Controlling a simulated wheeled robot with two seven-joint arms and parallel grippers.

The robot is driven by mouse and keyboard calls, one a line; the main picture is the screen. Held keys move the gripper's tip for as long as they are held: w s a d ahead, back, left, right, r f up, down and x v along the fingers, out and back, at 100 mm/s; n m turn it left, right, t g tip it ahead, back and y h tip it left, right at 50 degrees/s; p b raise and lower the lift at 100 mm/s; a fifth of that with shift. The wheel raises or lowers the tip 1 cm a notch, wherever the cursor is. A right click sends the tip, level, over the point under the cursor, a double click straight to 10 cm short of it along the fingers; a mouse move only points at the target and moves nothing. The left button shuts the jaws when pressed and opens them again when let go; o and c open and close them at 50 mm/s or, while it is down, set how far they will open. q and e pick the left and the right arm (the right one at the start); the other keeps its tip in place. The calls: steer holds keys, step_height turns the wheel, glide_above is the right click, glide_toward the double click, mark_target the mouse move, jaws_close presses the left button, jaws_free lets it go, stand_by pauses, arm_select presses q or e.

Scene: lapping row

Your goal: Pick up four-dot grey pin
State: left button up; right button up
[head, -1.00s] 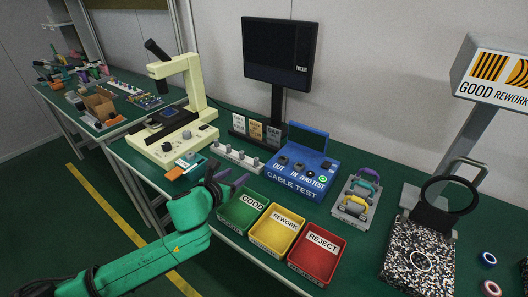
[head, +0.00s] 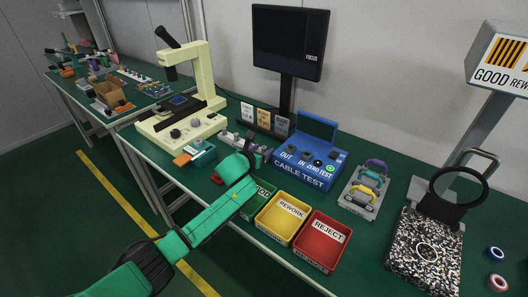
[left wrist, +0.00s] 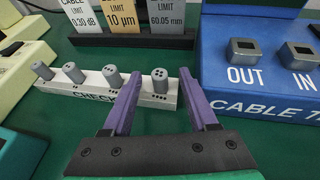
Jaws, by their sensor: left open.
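A white block marked CHECK (left wrist: 72,95) holds a row of upright grey pins. The four-dot grey pin (left wrist: 160,77) stands at its right end in the left wrist view, with dots on its top and dots on the block below it. My left gripper (left wrist: 160,73) is open, its two purple fingers on either side of this pin in the picture; whether they are level with it I cannot tell. In the head view my left gripper (head: 258,150) is beside the block's right end and covers part of it. My right gripper is not in view.
The blue cable test box (head: 308,180) stands close to the right of the gripper. Limit cards (head: 264,117) stand behind the block. A microscope (head: 180,128) is at the left. Green, yellow (head: 281,237) and red (head: 322,262) trays line the front edge.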

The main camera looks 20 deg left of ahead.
arm_select(q)
steer(key=shift+s, duration=0.1)
jaws_close()
